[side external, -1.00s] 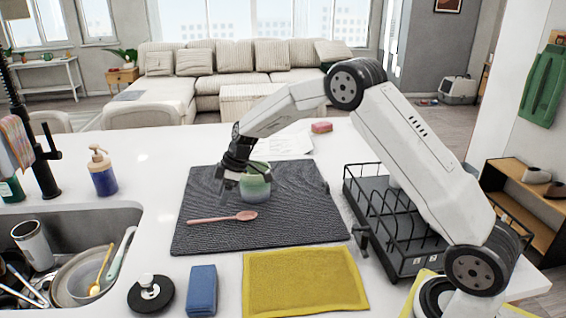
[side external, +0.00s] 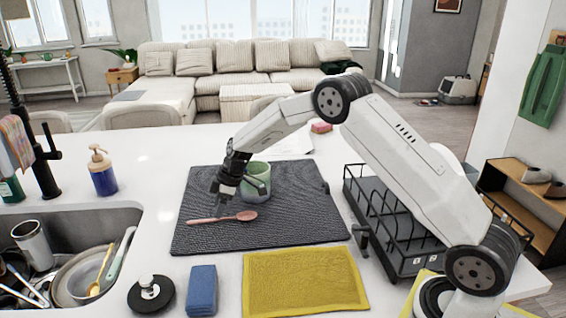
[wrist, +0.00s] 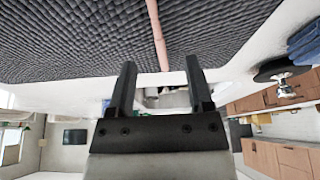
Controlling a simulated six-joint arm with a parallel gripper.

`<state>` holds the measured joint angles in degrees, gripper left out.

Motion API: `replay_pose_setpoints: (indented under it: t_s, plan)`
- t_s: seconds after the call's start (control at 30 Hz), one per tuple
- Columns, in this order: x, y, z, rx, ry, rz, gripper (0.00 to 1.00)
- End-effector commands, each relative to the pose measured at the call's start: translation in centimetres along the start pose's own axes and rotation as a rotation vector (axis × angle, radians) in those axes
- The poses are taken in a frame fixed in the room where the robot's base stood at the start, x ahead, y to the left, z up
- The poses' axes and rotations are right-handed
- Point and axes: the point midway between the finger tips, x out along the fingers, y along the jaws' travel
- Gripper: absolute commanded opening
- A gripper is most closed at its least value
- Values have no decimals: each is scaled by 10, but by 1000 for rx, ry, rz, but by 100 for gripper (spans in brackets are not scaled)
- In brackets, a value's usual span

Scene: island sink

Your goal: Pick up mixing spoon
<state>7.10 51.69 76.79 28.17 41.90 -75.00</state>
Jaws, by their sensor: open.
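The mixing spoon (side external: 235,217) is pinkish-brown and lies flat on the dark textured mat (side external: 290,232), its bowl to the right and its handle to the left. My gripper (side external: 220,205) is open and empty, just above the handle. In the wrist view, the spoon's handle (wrist: 156,35) runs down from the top edge and ends ahead of my fingertips (wrist: 160,75), roughly in line with the gap between them. The spoon's bowl is out of that view. I cannot tell the exact height of the fingers above the handle.
A green cup (side external: 258,178) stands on the mat close behind my gripper. A black wire dish rack (side external: 385,225) is to the right. A yellow cloth (side external: 305,282), blue sponge (side external: 202,290) and black round stopper (side external: 151,295) lie in front. The sink (side external: 120,222) is at left.

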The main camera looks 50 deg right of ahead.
Motion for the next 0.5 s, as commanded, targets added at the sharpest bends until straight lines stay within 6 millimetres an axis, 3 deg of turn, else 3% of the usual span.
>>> replay_pose_setpoints:
  t_s: [0.23, 0.5]
  plan:
    - [27, 0, 0, -1, -1, 0, 66]
    - [34, 0, 0, 0, -1, 2, 66]
